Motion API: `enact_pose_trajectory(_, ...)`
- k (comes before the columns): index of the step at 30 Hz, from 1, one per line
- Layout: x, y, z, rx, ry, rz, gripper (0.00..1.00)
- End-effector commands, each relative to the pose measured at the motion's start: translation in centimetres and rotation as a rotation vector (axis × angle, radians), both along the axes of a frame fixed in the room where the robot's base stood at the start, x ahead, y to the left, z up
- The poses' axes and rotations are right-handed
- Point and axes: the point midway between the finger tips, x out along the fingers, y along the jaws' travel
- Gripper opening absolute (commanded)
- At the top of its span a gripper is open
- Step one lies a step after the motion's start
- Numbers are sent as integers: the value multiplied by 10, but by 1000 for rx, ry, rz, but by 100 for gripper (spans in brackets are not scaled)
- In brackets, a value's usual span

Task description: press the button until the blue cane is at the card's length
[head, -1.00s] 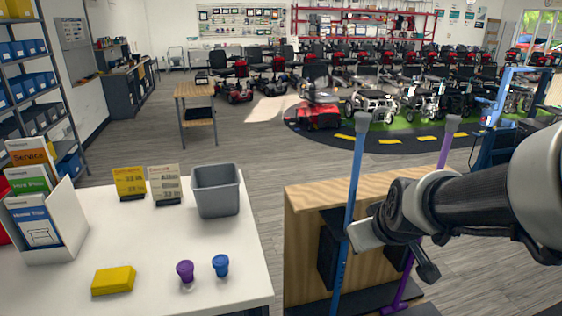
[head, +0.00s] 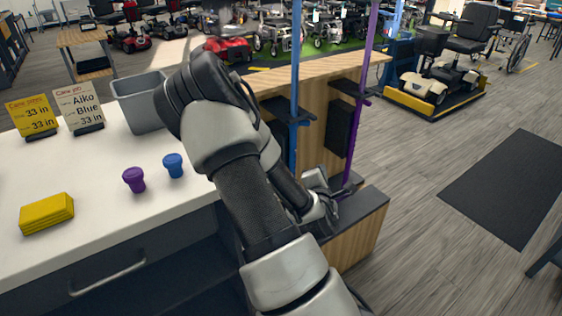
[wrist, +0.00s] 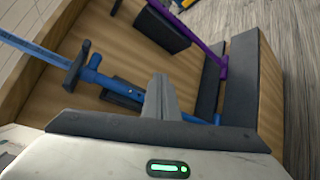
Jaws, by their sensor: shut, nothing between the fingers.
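The blue cane (head: 295,75) stands upright in the wooden stand, its top out of view. In the wrist view the blue cane (wrist: 35,50) runs slantwise, with a blue collar and dark clamp on it, and passes behind my fingers. I cannot make out its button for certain. The pale job card (head: 80,108) on the white table reads Aiko, Blue, 33 in. My gripper (head: 322,192) is low by the stand's base, right of the blue cane. In the wrist view my gripper (wrist: 159,82) is shut and empty, its tips close to the shaft; contact is unclear.
The purple cane (head: 367,55) stands right of the blue one; its lower part also shows in the wrist view (wrist: 190,33). A yellow card (head: 32,117), grey bin (head: 140,102), yellow block (head: 47,213), purple knob (head: 134,179) and blue knob (head: 173,165) are on the table.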

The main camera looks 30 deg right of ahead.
Motion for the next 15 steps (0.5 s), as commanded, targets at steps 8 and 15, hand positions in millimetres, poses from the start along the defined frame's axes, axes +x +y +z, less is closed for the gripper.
enact_pose_trajectory(8,-1,-3,-3,-73,17,29,0)
enact_pose_trajectory(15,0,-2,-3,-69,17,28,0)
